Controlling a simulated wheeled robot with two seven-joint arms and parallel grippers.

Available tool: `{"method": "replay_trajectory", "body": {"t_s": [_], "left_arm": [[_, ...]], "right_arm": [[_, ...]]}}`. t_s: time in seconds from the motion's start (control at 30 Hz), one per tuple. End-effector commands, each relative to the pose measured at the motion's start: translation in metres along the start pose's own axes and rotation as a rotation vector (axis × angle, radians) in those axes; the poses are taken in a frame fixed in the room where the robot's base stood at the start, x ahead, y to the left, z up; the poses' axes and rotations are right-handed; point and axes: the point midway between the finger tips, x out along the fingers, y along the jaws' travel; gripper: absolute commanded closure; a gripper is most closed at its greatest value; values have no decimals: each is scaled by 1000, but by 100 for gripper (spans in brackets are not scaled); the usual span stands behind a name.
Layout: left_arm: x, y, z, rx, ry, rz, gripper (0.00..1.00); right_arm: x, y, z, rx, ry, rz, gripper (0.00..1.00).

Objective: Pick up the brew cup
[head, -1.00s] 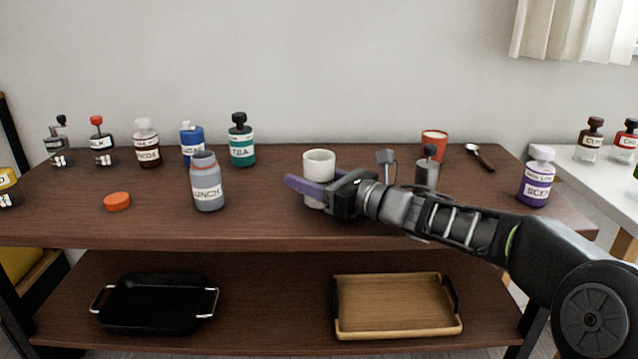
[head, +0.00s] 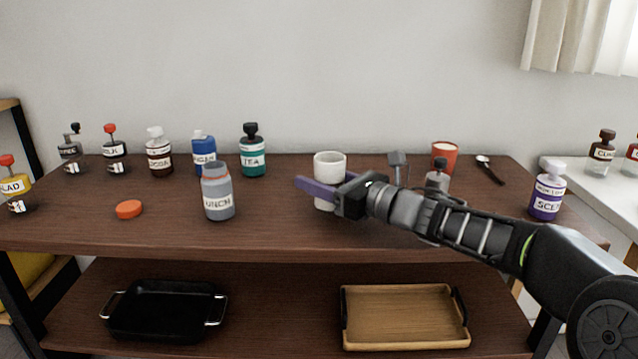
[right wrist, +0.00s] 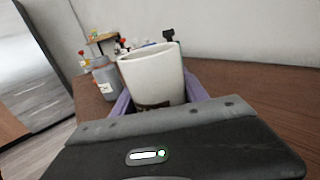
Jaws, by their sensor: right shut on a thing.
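My left gripper is not in view.
A grey bottle (head: 217,192) and an orange lid (head: 129,209) are left of the cup. Several labelled bottles line the back left. A red cup (head: 444,156), a spoon (head: 490,170) and a purple-labelled bottle (head: 547,190) are at right. The lower shelf holds a black pan (head: 165,310) and wooden tray (head: 405,317).

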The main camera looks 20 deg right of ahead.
Motion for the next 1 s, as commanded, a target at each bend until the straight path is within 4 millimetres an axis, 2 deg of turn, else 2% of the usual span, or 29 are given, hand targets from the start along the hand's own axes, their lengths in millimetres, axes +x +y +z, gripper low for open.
{"method": "replay_trajectory", "body": {"t_s": [0.6, 1.0], "left_arm": [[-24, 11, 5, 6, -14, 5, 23], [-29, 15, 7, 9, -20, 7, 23]], "right_arm": [[0, 0, 62, -1, -2, 0, 93], [0, 0, 80, -1, -1, 1, 93]]}}
